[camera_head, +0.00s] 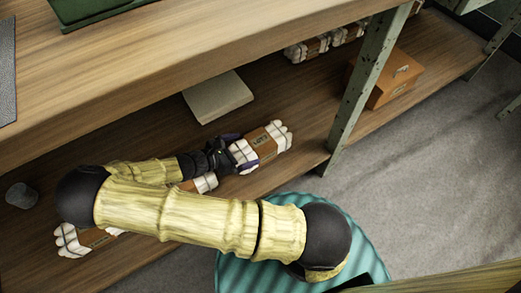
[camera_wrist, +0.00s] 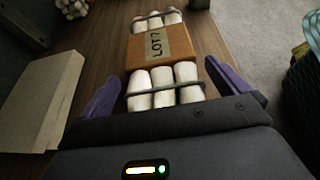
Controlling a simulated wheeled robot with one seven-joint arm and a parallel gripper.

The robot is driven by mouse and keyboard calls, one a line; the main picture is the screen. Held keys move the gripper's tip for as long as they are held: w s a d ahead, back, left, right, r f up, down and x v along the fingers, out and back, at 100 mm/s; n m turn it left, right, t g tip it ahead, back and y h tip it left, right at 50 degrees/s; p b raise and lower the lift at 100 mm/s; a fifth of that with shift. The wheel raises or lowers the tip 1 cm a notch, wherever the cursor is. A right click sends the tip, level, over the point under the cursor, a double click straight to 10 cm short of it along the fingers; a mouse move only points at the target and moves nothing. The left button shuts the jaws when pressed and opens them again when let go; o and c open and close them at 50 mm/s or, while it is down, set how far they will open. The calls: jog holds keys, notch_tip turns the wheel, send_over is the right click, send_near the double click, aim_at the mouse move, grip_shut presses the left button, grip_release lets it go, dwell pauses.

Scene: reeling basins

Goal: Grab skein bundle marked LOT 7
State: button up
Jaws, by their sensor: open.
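The skein bundle marked LOT 7 (camera_wrist: 163,48) lies straight ahead of my gripper in the wrist view, white skeins with an orange-brown wrap and a label reading LOT 7. In the head view the bundle (camera_head: 267,142) lies on the lower wooden shelf, its near end partly hidden by my gripper. My gripper (camera_wrist: 165,85) is open. Its two purple fingers stand on either side of the near end of the white skeins. I cannot tell whether they touch. My gripper also shows in the head view (camera_head: 238,150).
A pale flat block (camera_head: 218,97) lies behind the bundle. Other bundles (camera_head: 205,183) lie under my arm and at the back (camera_head: 308,48). An orange box (camera_head: 387,78) stands beyond the green metal post (camera_head: 362,90). The upper shelf (camera_head: 180,60) overhangs the back. A grey cup-like object (camera_head: 21,195) stands left.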

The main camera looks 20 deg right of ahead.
jog(key=shift+w+d+f, duration=0.1)
jog(key=shift+d+f, duration=0.05)
jog(key=shift+d, duration=0.35)
jog(key=c, duration=1.3)
notch_tip(320, 180, up, 10)
jog(key=p, duration=0.6)
jog(key=shift+p, duration=0.4)
